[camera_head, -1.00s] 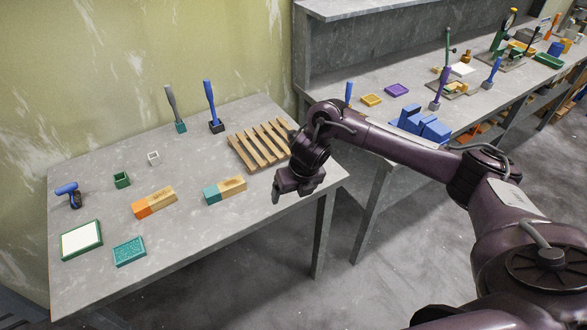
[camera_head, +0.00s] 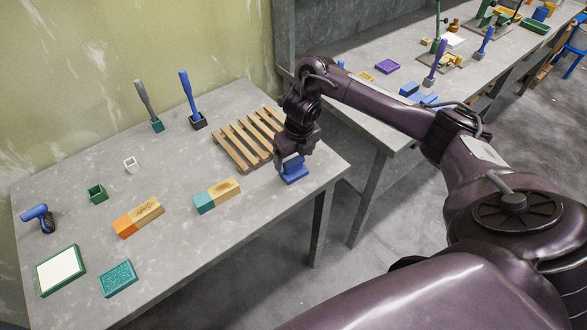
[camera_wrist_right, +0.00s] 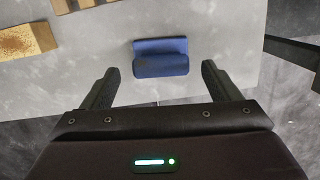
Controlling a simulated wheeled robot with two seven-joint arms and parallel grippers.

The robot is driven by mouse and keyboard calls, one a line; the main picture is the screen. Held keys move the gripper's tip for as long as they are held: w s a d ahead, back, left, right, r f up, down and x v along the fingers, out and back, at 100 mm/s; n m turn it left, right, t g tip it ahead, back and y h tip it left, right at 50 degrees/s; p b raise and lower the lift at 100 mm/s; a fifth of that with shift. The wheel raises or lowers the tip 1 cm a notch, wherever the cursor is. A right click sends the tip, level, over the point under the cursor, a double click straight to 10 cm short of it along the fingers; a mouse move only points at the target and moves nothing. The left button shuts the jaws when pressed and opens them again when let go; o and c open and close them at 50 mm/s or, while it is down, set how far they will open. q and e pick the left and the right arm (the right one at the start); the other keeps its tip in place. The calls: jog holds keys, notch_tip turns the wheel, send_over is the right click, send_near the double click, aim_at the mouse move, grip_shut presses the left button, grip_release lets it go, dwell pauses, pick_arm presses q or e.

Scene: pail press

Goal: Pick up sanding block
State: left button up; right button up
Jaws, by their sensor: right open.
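The sanding block (camera_head: 293,172) is blue, with a flat base and a raised rounded grip. It lies on the grey table near its right front corner. In the right wrist view the sanding block (camera_wrist_right: 160,57) shows ahead of and between the two dark fingers. My right gripper (camera_head: 294,156) points down over the block and hides part of its top. Its fingers are open and spread wider than the block, with nothing held between them. My left gripper is not in view.
A wooden slatted rack (camera_head: 250,137) lies just left of the right gripper. A teal-ended wooden block (camera_head: 217,194) and an orange-ended one (camera_head: 138,217) lie farther left. Two upright-handled tools stand at the back. A second bench (camera_head: 400,120) stands to the right.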

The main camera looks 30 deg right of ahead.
aim_at(294, 160)
jog(key=shift+w+d+f+p, duration=0.1)
jog(key=shift+w+f+p, duration=0.05)
jog(key=shift+f, duration=0.65)
jog(key=shift+w+f+p, duration=0.15)
jog(key=shift+f, duration=0.6)
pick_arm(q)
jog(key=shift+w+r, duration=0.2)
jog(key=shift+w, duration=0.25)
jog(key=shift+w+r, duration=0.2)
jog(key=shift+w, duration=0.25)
pick_arm(e)
jog(key=c, duration=1.1)
jog(key=shift+r, duration=0.15)
